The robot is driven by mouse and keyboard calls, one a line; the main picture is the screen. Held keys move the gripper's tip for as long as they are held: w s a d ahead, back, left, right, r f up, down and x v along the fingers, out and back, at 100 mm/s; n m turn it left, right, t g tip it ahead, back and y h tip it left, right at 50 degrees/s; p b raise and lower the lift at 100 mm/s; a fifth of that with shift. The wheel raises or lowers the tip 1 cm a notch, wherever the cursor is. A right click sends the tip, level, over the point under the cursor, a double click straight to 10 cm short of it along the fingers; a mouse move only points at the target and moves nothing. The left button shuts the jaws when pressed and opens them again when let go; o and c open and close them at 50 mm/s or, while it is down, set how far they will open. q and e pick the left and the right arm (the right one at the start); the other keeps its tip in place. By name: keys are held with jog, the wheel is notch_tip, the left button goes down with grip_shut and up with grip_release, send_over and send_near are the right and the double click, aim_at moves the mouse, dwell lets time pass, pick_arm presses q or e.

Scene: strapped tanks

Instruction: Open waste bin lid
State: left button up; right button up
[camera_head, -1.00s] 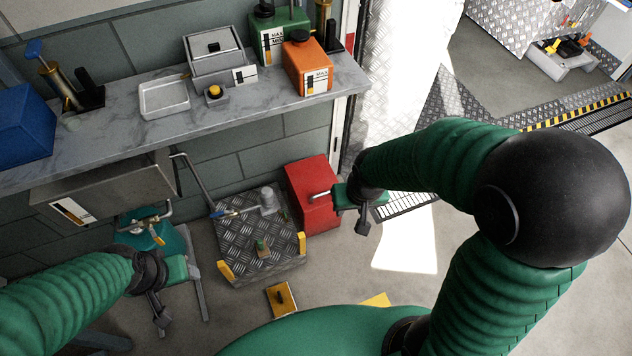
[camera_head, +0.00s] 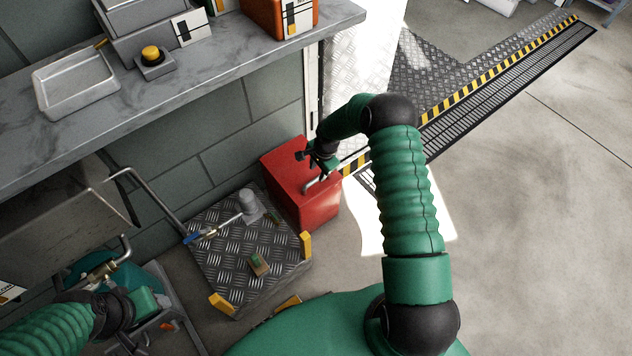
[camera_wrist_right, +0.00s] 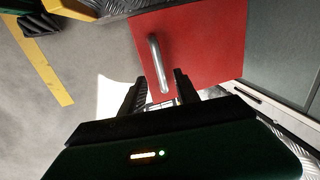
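The waste bin is a red box (camera_head: 316,212) on the floor against the wall. Its red lid (camera_head: 283,172) lies flat and looks closed. A grey bar handle (camera_head: 322,183) stands on the lid near its right edge. In the right wrist view the red lid (camera_wrist_right: 205,45) and the bar handle (camera_wrist_right: 155,62) lie ahead of the fingers. My right gripper (camera_wrist_right: 160,90) is open, with the handle's near end in line between its fingers. My right gripper (camera_head: 306,157) is over the lid in the head view. My left gripper (camera_head: 140,325) is at lower left, its fingers unclear.
A treadplate platform (camera_head: 245,285) with yellow corners stands left of the bin, with a pipe and blue-handled valve (camera_head: 200,236) over it. The marble counter (camera_head: 190,75) overhangs at upper left. A floor grating (camera_head: 500,85) with a striped edge and open floor lie right.

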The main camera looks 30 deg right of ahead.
aim_at(315, 179)
jog(key=f, duration=0.2)
jog(key=f+b, duration=0.1)
jog(key=f, duration=0.1)
jog(key=w+f+b, duration=0.1)
jog(key=f, duration=0.1)
jog(key=shift+a+f, duration=0.1)
grip_shut()
dwell(1.1)
